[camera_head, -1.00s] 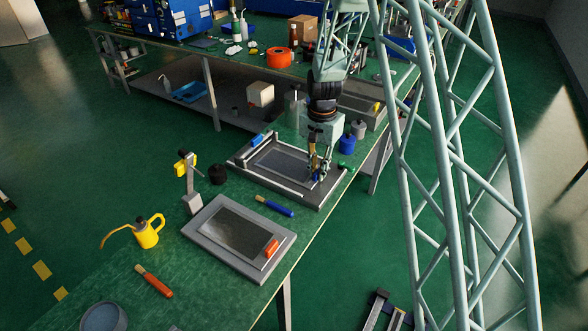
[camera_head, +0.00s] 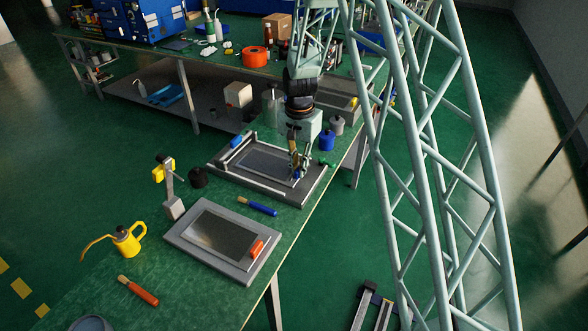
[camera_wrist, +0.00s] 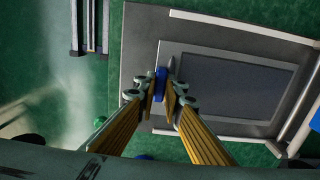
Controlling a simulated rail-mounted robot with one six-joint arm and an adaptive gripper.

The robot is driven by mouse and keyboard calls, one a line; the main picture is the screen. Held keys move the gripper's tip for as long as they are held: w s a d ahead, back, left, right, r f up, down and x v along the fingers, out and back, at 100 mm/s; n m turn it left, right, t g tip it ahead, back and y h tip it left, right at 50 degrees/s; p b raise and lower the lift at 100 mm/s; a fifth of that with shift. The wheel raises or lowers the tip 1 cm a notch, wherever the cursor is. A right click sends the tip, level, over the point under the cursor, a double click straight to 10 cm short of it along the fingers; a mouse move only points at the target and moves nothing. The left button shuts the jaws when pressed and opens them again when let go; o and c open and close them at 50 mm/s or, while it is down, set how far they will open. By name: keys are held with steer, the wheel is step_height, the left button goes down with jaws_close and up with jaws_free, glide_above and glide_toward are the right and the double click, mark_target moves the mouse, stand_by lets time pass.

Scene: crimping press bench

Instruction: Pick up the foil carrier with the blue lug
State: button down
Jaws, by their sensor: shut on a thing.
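The foil carrier (camera_head: 262,161) with the blue lug lies within the grey framed bed (camera_head: 225,168) at the middle of the bench. It is a flat grey plate with a dark panel, also in the wrist view (camera_wrist: 238,86). My gripper (camera_head: 296,172) points down at the carrier's right end. In the wrist view, my gripper's fingertips (camera_wrist: 162,88) are closed on either side of the blue lug (camera_wrist: 161,80). The fingers partly hide the lug in the head view. I cannot tell whether the carrier is raised off the bed.
A similar plate with an orange lug (camera_head: 257,249) lies in front. A blue-handled tool (camera_head: 258,207), yellow oil can (camera_head: 126,241), black knob (camera_head: 198,177) and blue bottle (camera_head: 327,140) stand or lie nearby. The bed has raised side rails. The bench's right edge is close.

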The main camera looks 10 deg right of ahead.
steer(key=shift+r+p, duration=0.45)
steer(key=shift+r, duration=1.35)
steer(key=s+r+p, duration=0.1)
steer(key=s, duration=1.5)
steer(key=shift+r, duration=0.1)
steer(key=shift+w, duration=0.1)
